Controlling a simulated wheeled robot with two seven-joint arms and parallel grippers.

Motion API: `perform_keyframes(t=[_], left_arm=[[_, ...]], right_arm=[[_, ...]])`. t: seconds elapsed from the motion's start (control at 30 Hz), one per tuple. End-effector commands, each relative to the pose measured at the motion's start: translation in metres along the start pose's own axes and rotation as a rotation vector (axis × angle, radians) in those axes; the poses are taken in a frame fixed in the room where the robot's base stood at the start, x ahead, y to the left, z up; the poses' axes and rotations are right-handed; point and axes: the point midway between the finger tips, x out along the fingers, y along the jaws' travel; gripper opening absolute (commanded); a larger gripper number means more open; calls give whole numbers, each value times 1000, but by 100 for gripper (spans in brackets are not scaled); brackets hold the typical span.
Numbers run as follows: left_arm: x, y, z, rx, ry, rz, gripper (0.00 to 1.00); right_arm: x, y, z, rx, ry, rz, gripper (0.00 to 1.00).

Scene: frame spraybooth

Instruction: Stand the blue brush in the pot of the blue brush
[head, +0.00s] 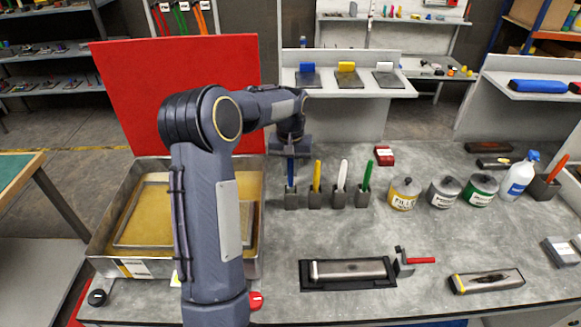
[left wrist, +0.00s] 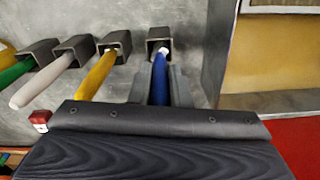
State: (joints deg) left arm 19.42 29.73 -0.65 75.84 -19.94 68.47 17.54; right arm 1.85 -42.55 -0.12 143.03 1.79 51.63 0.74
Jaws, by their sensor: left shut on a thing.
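The blue brush (head: 291,172) is upright below my left gripper (head: 290,150), which is shut on its upper part. The blue brush also shows in the left wrist view (left wrist: 159,78), between the fingers. The dark square pot of the blue brush (head: 291,199) stands directly under it on the grey bench, leftmost in a row. In the left wrist view, the brush's pale lower end is at the mouth of this pot (left wrist: 158,33). How deep it sits inside is hard to tell. My right gripper is in neither view.
Beside it stand pots with a yellow brush (head: 317,176), a white brush (head: 342,175) and a green brush (head: 367,176). Several tins (head: 404,193) stand further right. A shallow tray (head: 105,228) and a red panel (head: 125,100) are left. The bench front is partly clear.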

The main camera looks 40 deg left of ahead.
Motion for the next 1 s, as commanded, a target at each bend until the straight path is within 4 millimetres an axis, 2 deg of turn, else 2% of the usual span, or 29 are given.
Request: perform_keyframes(t=[0.6, 0.9, 0.93, 1.0], left_arm=[[13, 0, 0, 0, -1, 0, 0], [13, 0, 0, 0, -1, 0, 0], [13, 0, 0, 0, -1, 0, 20], [13, 0, 0, 0, -1, 0, 30]], right_arm=[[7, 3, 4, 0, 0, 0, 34], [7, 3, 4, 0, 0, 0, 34], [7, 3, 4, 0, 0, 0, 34], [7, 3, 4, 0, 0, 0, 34]])
